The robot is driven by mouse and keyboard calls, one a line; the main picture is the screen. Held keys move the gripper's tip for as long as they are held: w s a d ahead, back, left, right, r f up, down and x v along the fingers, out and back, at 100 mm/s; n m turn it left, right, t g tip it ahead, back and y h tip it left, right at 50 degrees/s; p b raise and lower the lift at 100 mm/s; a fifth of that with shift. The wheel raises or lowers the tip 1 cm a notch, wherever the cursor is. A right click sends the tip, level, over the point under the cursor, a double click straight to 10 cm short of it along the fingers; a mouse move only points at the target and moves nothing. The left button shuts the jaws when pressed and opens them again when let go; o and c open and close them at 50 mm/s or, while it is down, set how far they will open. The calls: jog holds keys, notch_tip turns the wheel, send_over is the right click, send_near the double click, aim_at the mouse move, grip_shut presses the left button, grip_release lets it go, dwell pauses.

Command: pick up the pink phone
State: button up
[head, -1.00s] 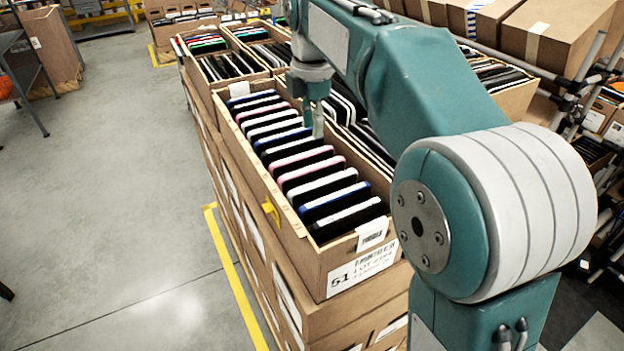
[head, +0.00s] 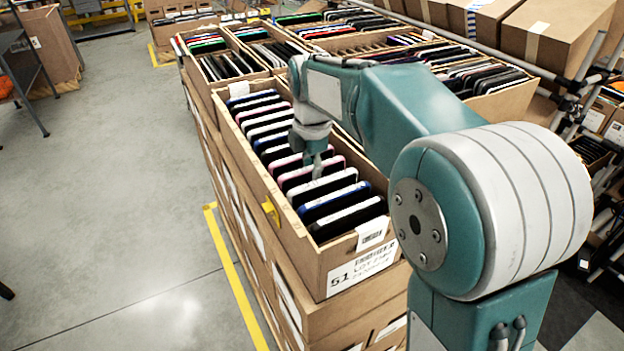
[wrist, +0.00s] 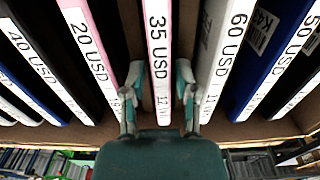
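Phones stand on edge in a row in the cardboard carton. In the wrist view a phone with a pale pink edge, labelled 35 USD (wrist: 159,50), stands in the middle, and a second pink-edged phone, labelled 20 USD (wrist: 90,45), is left of it. My gripper (wrist: 158,92) is open, with one finger on each side of the 35 USD phone; I see small gaps beside it. In the head view my gripper (head: 317,168) is down at the row, by the pink-edged phones (head: 295,178), and partly hides them.
The carton (head: 262,200) has a label 51 on its front and sits on stacked boxes. A white-edged phone labelled 60 USD (wrist: 228,45) is close to the right finger. More filled cartons stand behind and to the right.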

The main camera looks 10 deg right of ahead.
grip_shut()
